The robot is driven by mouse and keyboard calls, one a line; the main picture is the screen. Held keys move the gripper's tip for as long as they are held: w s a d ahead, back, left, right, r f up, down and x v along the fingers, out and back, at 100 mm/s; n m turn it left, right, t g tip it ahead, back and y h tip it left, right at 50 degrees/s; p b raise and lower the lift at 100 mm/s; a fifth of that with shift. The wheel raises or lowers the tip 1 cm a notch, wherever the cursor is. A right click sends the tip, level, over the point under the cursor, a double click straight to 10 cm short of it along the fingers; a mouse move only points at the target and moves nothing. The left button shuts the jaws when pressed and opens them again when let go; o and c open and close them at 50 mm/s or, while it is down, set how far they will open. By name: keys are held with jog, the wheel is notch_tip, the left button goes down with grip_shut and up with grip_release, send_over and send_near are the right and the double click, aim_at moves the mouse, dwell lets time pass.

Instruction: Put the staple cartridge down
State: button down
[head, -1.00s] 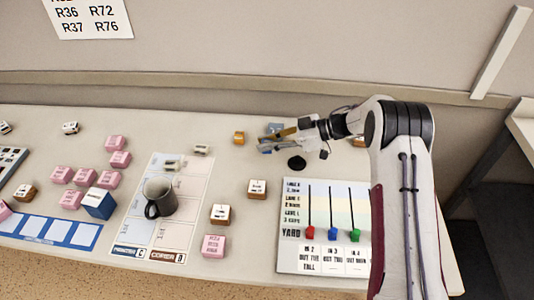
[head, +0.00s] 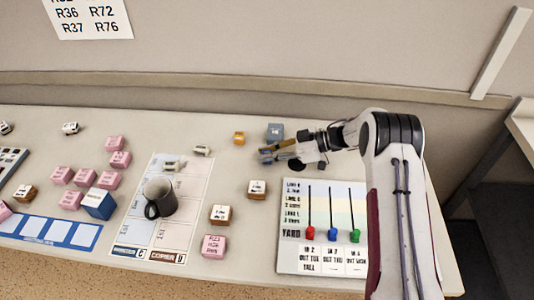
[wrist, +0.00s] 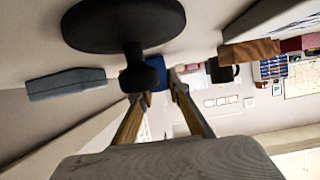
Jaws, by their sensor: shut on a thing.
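My gripper (head: 268,153) is low over the back right of the desk, its fingers pointing left. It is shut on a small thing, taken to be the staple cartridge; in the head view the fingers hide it. In the wrist view a small blue patch (wrist: 160,76) shows between the fingertips, too small to tell whether it is the held thing or something beyond. A black round-based piece with a knob (wrist: 125,22) stands close beside the fingers and partly covers one fingertip. I cannot tell whether the held thing touches the desk.
A grey-blue block (head: 275,130) stands just behind the gripper, an orange block (head: 239,138) to its left. Two small pale pieces, one of them (head: 202,150), lie near the chart (head: 145,215) with the dark mug (head: 160,198). The yard board (head: 290,255) lies in front.

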jog(key=shift+f, duration=0.15)
jog(key=c, duration=1.9)
grip_release()
jog(key=shift+d+r, duration=0.2)
jog(key=v, duration=1.1)
jog(key=shift+d+r, duration=0.1)
jog(key=shift+d, duration=0.2)
